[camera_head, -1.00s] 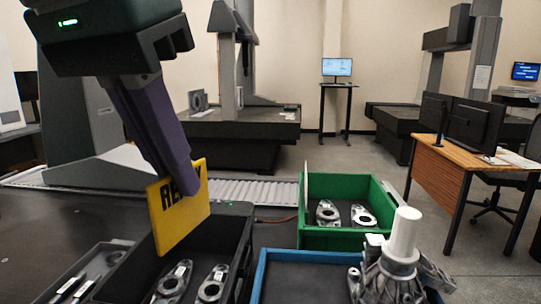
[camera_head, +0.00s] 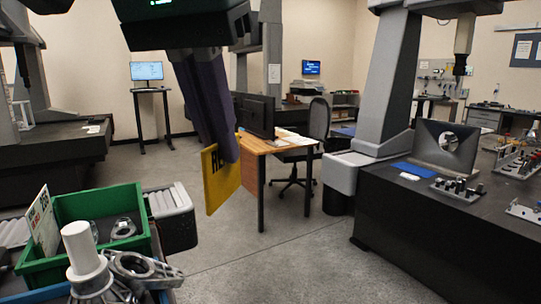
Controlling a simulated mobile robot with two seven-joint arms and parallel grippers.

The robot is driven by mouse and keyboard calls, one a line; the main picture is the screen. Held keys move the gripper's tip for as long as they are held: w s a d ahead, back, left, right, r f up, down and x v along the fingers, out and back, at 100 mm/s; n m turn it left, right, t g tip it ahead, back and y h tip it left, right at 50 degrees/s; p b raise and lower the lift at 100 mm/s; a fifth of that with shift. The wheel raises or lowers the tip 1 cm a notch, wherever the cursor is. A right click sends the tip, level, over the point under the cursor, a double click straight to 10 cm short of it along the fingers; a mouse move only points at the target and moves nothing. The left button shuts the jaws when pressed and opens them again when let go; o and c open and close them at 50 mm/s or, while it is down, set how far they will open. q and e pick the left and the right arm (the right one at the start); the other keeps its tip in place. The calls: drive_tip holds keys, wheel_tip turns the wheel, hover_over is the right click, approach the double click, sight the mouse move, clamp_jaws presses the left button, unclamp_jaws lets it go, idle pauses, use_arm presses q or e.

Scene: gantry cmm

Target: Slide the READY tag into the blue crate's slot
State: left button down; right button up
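My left gripper (camera_head: 228,158), with long purple fingers, hangs in the middle of the view and is shut on the yellow READY tag (camera_head: 218,186). The tag is held upright in the air; its black lettering is mostly hidden by the fingers. The blue crate (camera_head: 40,292) shows only as a bit of rim at the bottom left, well left of and below the tag. Its slot cannot be made out. My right gripper is not in view.
A green crate (camera_head: 142,246) with metal parts and a white lettered tag (camera_head: 42,222) stands at the left. A metal casting with a white cylinder (camera_head: 84,248) rises in front of it. A wooden desk (camera_head: 262,146) and dark measuring table (camera_head: 440,235) stand beyond open floor.

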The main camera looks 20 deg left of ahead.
use_arm(q)
drive_tip(key=w+r+n+y, duration=0.1)
drive_tip(key=w+r+n, duration=0.2)
drive_tip(key=w, duration=0.7)
drive_tip(key=w+a+f+n+g+y+p, duration=0.1)
drive_tip(key=w+a+f+n, duration=0.2)
drive_tip(key=w+a+f, duration=0.1)
drive_tip(key=s+a+f+n, duration=0.1)
drive_tip(key=s+f, duration=0.3)
drive_tip(key=f, duration=0.5)
drive_tip(key=s+a+f+n+b, duration=0.1)
drive_tip(key=s+f, duration=0.3)
drive_tip(key=f, duration=0.5)
drive_tip(key=s+a+f+n+y, duration=0.1)
drive_tip(key=s+a+f, duration=0.2)
drive_tip(key=f, duration=0.7)
drive_tip(key=shift+s+a+g, duration=0.25)
drive_tip(key=shift+s+g, duration=0.15)
drive_tip(key=shift+s, duration=0.5)
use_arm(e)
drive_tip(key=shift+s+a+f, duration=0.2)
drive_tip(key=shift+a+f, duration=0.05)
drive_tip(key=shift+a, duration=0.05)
